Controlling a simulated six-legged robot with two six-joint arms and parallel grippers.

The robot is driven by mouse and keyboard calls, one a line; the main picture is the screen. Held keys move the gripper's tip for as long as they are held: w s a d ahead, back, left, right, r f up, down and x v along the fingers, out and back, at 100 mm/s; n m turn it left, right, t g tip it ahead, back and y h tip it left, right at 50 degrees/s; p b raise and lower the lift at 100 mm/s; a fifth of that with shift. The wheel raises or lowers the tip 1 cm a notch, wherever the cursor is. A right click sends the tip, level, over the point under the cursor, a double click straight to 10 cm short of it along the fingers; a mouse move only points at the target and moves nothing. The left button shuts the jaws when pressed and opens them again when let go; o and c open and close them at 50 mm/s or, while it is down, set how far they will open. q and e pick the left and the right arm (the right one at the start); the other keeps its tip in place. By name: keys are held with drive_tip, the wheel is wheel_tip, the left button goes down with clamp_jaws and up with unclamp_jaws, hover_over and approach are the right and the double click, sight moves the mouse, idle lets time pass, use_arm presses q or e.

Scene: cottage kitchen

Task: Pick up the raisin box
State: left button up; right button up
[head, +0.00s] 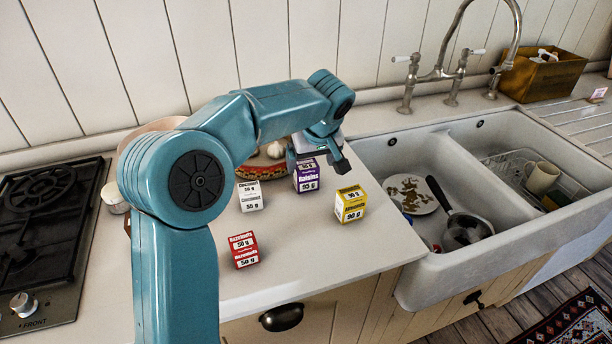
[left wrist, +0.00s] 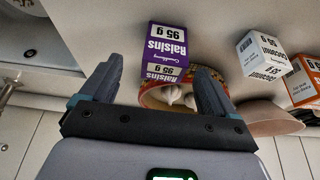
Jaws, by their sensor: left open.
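The raisin box (head: 307,178) is purple and white and stands upright on the counter, right of the white coconut box. My left gripper (head: 322,152) is just behind and above it, with a finger to its right. In the left wrist view the raisin box (left wrist: 168,48) appears upside down, beyond and between the fingertips of my open left gripper (left wrist: 158,70). Nothing is held between the fingers. I cannot tell the exact gap to the box. My right gripper is in neither view.
A white coconut box (head: 250,196), a yellow box (head: 350,204) and a red hazelnut box (head: 243,250) stand close by. A patterned bowl (head: 262,170) is behind. The sink (head: 440,262) is right, the hob (head: 50,235) left. An orange box (left wrist: 304,82) shows in the wrist view.

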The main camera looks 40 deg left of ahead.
sight(307, 166)
use_arm(q)
drive_tip(key=x, duration=0.5)
drive_tip(key=shift+s+a+r, duration=0.1)
drive_tip(key=shift+s+a, duration=0.15)
drive_tip(key=shift+a, duration=0.05)
drive_tip(key=shift+w, duration=0.15)
drive_tip(key=c, duration=1.1)
